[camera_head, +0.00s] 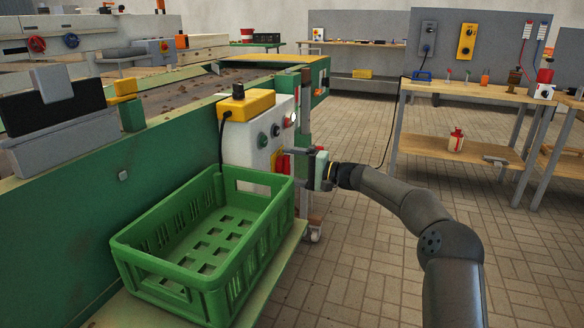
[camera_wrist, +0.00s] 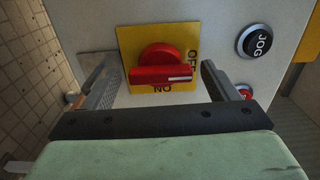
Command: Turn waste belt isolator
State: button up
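The isolator is a red rotary handle (camera_wrist: 160,66) on a yellow plate (camera_wrist: 128,40) marked OFF and ON, fixed to a pale control box. In the wrist view the handle's bar lies crosswise, its white mark at the right end. My gripper (camera_wrist: 150,82) is open, one finger on each side of the handle, and no contact is visible.
A black JOG button (camera_wrist: 257,41) sits right of the isolator, with a red button (camera_wrist: 245,91) below it. A green crate (camera_head: 205,240) stands on a ledge before the box. A yellow unit (camera_head: 246,105) lies on top. The tiled floor at right is open.

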jog(key=p+v, duration=0.5)
jog(key=v, duration=1.2)
jog(key=shift+d, duration=0.2)
jog(key=shift+r, duration=0.1)
